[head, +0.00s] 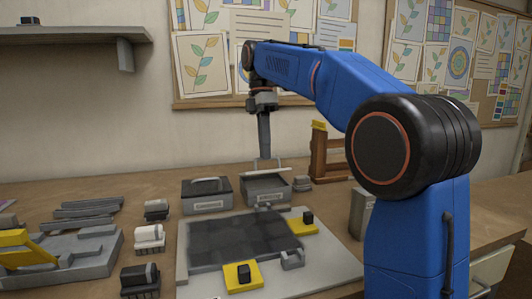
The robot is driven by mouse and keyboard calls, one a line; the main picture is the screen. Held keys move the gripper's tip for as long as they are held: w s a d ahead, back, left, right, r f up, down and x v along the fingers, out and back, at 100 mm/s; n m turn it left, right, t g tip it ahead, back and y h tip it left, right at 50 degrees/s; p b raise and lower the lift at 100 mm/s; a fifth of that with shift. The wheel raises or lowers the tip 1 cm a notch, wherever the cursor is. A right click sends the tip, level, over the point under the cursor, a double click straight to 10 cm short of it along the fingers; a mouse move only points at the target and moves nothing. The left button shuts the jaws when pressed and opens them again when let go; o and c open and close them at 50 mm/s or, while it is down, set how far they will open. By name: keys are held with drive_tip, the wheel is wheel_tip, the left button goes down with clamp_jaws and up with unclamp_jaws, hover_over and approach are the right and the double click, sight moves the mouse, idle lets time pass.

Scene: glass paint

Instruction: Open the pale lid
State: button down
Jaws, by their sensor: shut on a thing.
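My gripper (264,160) points down at the back of the workbench, small in the head view. It is shut at the pale lid (280,170) of the right-hand grey box (266,199); its fingertips are hard to make out. The lid shows as a thin pale strip just above the box. A darker gap shows below it, so it looks raised at least partly; the exact angle is unclear. The box has a label on its front. A second grey box (207,205) with a dark lid and a handle stands to the left.
A grey board with a dark panel (240,242) and yellow clamps (241,276) lies in front of the boxes. A wooden rack (319,155) stands at right behind. Rollers (149,237), grey strips (88,212) and a grey-yellow fixture (60,262) fill the left.

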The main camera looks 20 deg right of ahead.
drive_tip(key=shift+w+r, duration=0.1)
drive_tip(key=shift+w, duration=0.1)
drive_tip(key=c, duration=1.9)
unclamp_jaws()
drive_tip(key=shift+s, duration=0.1)
